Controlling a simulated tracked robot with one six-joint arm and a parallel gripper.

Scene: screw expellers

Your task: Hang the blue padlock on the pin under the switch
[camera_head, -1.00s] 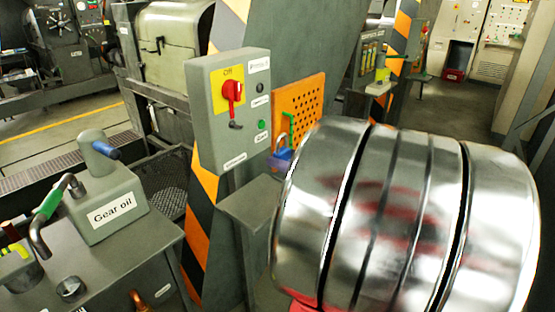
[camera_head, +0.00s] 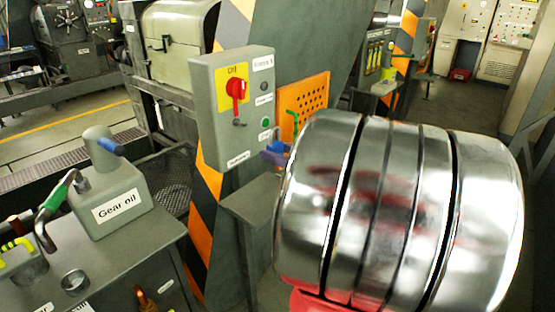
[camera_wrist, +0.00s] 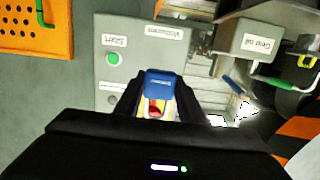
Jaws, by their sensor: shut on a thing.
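The blue padlock (camera_wrist: 160,83) is between the jaws of my gripper (camera_wrist: 158,100) in the wrist view, and the gripper is shut on it. In the head view a blue part of the padlock (camera_head: 276,153) shows just right of the switch box's lower edge; my arm hides most of the gripper. The red switch (camera_head: 238,90) sits on a yellow plate on the grey box (camera_head: 207,130). The small dark pin (camera_head: 239,122) is just below it. In the wrist view, red and yellow of the switch (camera_wrist: 155,109) show between the jaws.
An orange perforated board (camera_head: 308,96) with a green hook is right of the box. A gear oil can (camera_head: 113,195) stands on the bench at left. A grey ledge (camera_head: 250,197) is below the box. My shiny arm covers the right foreground.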

